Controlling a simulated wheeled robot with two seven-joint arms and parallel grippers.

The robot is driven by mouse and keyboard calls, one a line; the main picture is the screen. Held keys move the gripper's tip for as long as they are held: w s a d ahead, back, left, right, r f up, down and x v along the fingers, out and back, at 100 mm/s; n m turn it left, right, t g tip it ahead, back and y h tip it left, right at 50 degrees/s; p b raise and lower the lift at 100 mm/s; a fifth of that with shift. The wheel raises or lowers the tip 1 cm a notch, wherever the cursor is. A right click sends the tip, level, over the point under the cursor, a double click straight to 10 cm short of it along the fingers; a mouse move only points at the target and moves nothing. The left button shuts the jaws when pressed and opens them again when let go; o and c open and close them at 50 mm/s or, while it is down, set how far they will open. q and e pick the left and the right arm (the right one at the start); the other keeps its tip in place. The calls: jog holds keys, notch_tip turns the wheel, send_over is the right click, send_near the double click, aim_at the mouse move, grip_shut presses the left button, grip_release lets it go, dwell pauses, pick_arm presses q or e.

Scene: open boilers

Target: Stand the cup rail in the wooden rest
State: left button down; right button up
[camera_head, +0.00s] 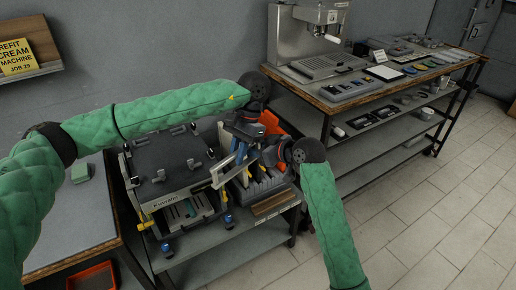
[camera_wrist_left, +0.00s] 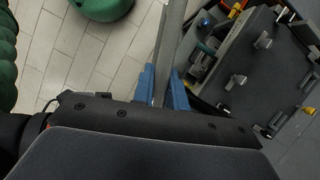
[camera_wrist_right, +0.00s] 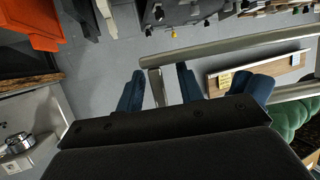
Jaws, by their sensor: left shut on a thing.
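The cup rail (camera_head: 222,176) is a pale metal bar frame held in the air in front of the machine. My left gripper (camera_head: 240,153) is shut on it; in the left wrist view the rail (camera_wrist_left: 170,45) runs between the blue fingers. My right gripper (camera_head: 270,155) is close by. In the right wrist view its fingers (camera_wrist_right: 159,88) stand apart on both sides of a short post of the rail (camera_wrist_right: 225,46), with gaps showing. The wooden rest (camera_wrist_right: 258,74), a flat labelled block, lies below and beyond the rail; it also shows in the head view (camera_head: 272,203).
The grey boiler machine (camera_head: 168,165) stands left of the grippers on the bench. A grey slotted rack (camera_head: 262,187) and an orange bin (camera_head: 271,122) are close to the grippers. A workbench with an espresso machine (camera_head: 305,45) stands at the back right. Open floor lies at the right.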

grip_shut()
pick_arm(q)
jog(key=c, duration=1.3)
grip_release()
jog(key=shift+r, duration=0.1)
